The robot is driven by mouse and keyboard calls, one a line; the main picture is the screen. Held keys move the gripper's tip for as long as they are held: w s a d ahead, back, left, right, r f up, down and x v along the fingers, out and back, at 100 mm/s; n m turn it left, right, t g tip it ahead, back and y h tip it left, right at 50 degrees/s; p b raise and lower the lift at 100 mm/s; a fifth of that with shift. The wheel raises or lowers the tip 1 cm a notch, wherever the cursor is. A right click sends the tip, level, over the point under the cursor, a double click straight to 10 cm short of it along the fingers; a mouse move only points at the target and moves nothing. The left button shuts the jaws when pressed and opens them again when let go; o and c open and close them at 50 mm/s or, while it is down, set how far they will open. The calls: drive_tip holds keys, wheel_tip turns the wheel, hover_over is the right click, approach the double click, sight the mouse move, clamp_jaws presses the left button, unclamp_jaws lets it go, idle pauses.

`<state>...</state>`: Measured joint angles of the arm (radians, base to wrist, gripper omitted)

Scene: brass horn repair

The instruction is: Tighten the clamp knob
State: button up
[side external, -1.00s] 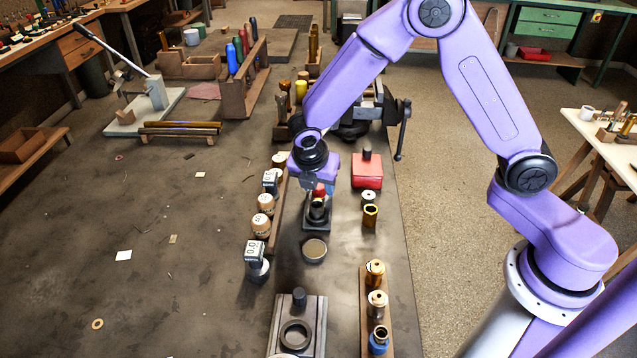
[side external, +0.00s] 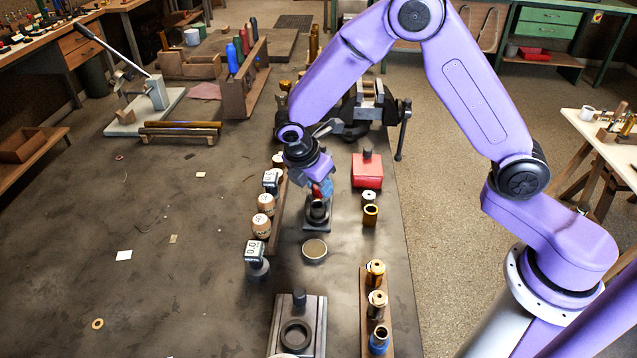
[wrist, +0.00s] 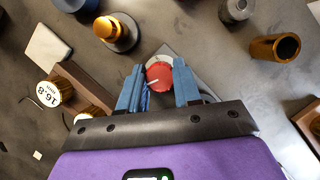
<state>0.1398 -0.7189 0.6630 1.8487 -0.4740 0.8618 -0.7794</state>
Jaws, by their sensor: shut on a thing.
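The clamp knob (wrist: 159,78) is red with a white pointer line, seen between my two blue fingers in the wrist view. My gripper (wrist: 158,68) is shut on it, one finger on each side. In the side external view my gripper (side external: 320,187) reaches down at a tilt to the clamp fixture, and the knob is mostly hidden by the fingers. The fixture (side external: 317,213) is a dark upright holder on a small plate on the bench. Part of its grey plate shows beyond the knob in the wrist view (wrist: 183,54).
A red box (side external: 367,174) and a brass sleeve (side external: 370,216) stand to the right. A rack (side external: 275,225) with numbered gauges is close on the left. The bench (side external: 170,280) is mostly clear at front left.

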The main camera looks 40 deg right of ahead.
drive_tip(key=shift+m, duration=0.6)
drive_tip(key=shift+g, duration=0.3)
drive_tip(key=o, duration=1.1)
drive_tip(key=shift+c, duration=0.2)
drive_tip(key=v, duration=1.7)
drive_tip(key=shift+a+r, duration=0.15)
